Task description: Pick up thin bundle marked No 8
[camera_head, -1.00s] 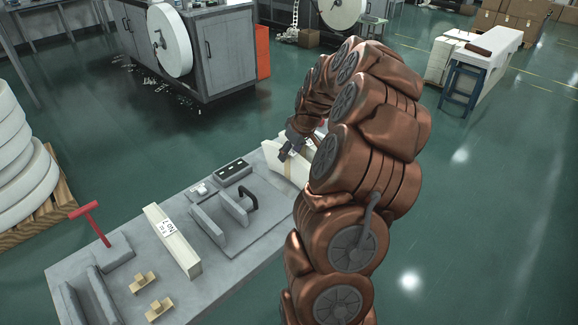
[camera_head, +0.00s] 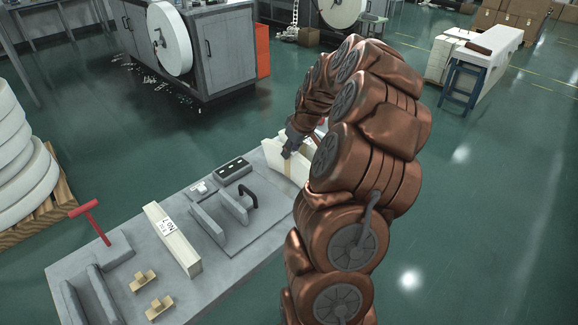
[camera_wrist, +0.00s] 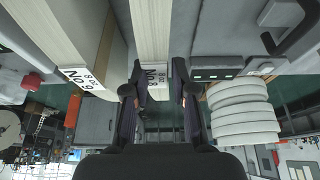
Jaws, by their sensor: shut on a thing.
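In the wrist view, a thin cream bundle (camera_wrist: 151,35) runs between the two fingers of my gripper (camera_wrist: 157,92). Its white end label shows "No" and what looks like an 8, partly hard to read. The fingers are shut on this bundle, one on each side. In the head view, my gripper (camera_head: 290,150) is at the far right end of the grey table, on the cream bundle (camera_head: 274,151). My arm hides part of that area.
A thicker bundle marked No 9 (camera_wrist: 60,40) stands close beside it in the wrist view. A bundle marked No 7 (camera_head: 176,245) lies on the grey table (camera_head: 200,302). A black-handled fixture (camera_head: 247,197) and a dark switch box (camera_head: 233,171) are near my gripper.

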